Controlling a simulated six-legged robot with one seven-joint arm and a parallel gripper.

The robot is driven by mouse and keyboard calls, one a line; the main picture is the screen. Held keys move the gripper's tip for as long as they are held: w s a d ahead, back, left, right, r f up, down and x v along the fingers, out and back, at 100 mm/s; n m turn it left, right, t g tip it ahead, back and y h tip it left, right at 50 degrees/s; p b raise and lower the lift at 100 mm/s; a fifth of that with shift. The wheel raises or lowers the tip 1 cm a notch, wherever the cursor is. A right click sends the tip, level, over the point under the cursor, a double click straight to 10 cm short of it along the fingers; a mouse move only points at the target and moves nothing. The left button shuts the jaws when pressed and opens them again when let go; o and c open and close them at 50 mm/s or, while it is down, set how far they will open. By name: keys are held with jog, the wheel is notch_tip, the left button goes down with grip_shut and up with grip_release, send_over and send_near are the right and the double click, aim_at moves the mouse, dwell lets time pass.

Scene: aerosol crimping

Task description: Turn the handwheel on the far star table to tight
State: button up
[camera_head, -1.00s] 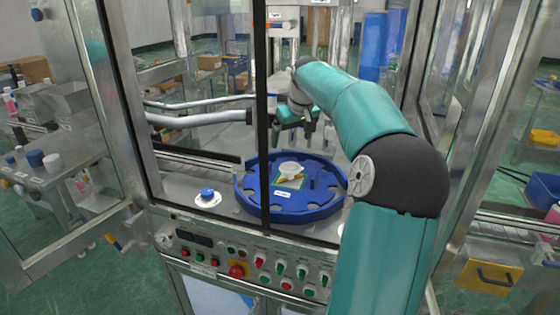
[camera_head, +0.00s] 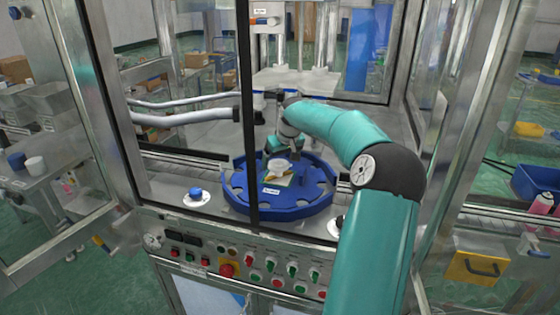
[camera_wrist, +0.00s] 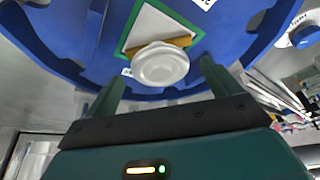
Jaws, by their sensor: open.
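The star table (camera_head: 258,207) is a blue disc with a notched rim, inside the machine enclosure. The handwheel (camera_head: 279,167) is a small white round knob standing on a green-edged plate near its middle. In the wrist view the handwheel (camera_wrist: 159,66) is at the upper middle, with the blue table (camera_wrist: 235,45) behind it. My gripper (camera_head: 274,145) is just beyond the handwheel in the head view, partly hidden by my arm. In the wrist view my gripper (camera_wrist: 161,78) is open, one finger on each side of the handwheel in the picture. No contact is visible.
The enclosure's upright frame bar (camera_head: 246,110) crosses in front of the star table. A control panel (camera_head: 190,250) with several buttons runs along the front. A blue knob (camera_head: 196,193) on a white base sits left of the table. Grey pipes (camera_head: 195,115) lie behind left.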

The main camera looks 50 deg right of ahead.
jog(key=shift+w+f, duration=0.2)
jog(key=shift+f, duration=0.1)
jog(key=c, duration=1)
jog(key=shift+o, duration=0.2)
jog(key=shift+m, duration=0.3)
jog(key=m, duration=0.1)
jog(key=m+h, duration=0.1)
jog(key=m, duration=0.1)
jog(key=shift+w+a+r+g, duration=0.1)
jog(key=shift+w+a+g, duration=0.05)
jog(key=shift+a+g, duration=0.15)
jog(key=shift+w+m+g+h, duration=0.1)
jog(key=shift+m+g+h, duration=0.3)
jog(key=shift+m, duration=0.95)
jog(key=shift+m+g+h, duration=0.4)
jog(key=shift+m, duration=0.95)
